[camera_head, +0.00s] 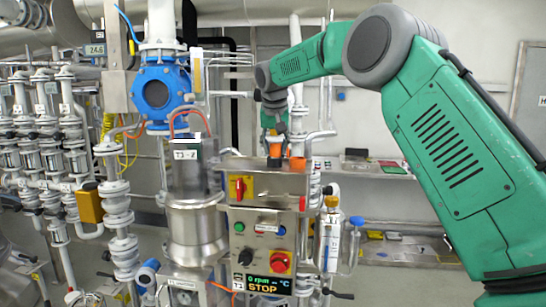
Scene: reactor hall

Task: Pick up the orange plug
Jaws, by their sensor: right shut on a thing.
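The orange plug (275,150) shows at the top of the steel control box (265,182), near the middle of the view. My right gripper (274,138) points down from above and is shut on the orange plug. Its fingers hide the plug's upper part. I cannot tell whether the plug still touches the box top or is slightly clear of it. A second orange piece (297,163) sits on the box top just to the right of the plug. My left gripper is not in view.
White pipes with flanges (116,210) crowd the left. A shelf (372,172) with small items lies behind, at right. A red stop knob (279,261) is on the box front.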

